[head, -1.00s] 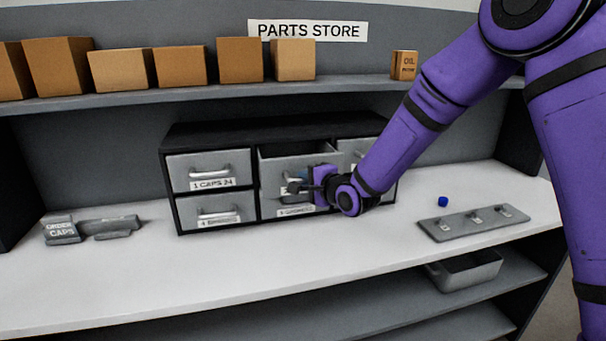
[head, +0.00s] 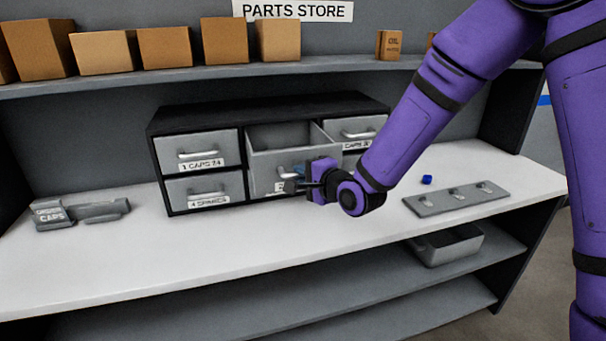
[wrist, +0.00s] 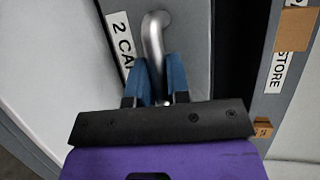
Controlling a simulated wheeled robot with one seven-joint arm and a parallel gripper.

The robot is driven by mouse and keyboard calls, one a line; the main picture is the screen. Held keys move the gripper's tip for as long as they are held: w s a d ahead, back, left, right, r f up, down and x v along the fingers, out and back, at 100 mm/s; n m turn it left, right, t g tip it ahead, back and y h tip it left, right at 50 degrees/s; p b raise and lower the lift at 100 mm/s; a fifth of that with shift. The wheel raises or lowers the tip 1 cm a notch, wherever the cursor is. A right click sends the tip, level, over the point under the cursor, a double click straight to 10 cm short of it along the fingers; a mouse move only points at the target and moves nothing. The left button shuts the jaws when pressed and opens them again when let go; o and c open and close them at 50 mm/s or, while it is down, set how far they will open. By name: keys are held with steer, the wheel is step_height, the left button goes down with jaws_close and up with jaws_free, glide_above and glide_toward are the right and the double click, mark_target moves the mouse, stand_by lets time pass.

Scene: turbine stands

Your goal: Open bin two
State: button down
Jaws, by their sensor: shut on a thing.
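Bin two (head: 272,163) is the upper middle grey drawer of the black cabinet (head: 265,105) in the head view. It stands pulled out, with its hollow inside showing from above. My gripper (head: 300,180) is at its front. In the wrist view my gripper's blue fingers (wrist: 160,82) are shut on the curved metal handle (wrist: 153,38). A label (wrist: 122,42) beside the handle begins with "2 CA"; the rest is hidden. In the head view my gripper covers part of the drawer front and most of the label.
Other drawers around it are shut: caps at upper left (head: 199,157), spares at lower left (head: 206,190), another at upper right (head: 356,133). A blue cap (head: 427,180) and a grey plate with fittings (head: 456,198) lie right. An order caps holder (head: 50,215) stands left.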

steer(key=c, duration=1.1)
jaws_free()
steer(key=v, duration=1)
steer(key=shift+s+d, duration=0.25)
steer(key=shift+d, duration=0.05)
steer(key=s+d+r+n+g+h, duration=0.1)
steer(key=s+d+r+n+h, duration=0.25)
steer(key=d, duration=0.35)
steer(key=s+d+r+n+g+h, duration=0.1)
steer(key=s+d+r+n+h, duration=0.15)
steer(key=d+r+h, duration=0.35)
steer(key=s+d+r+n+g, duration=0.2)
steer(key=s+d, duration=0.2)
steer(key=s, duration=0.5)
steer(key=s+d+r+n+g, duration=0.3)
steer(key=s+d, duration=0.2)
steer(key=s, duration=0.5)
steer(key=shift+s+d, duration=0.3)
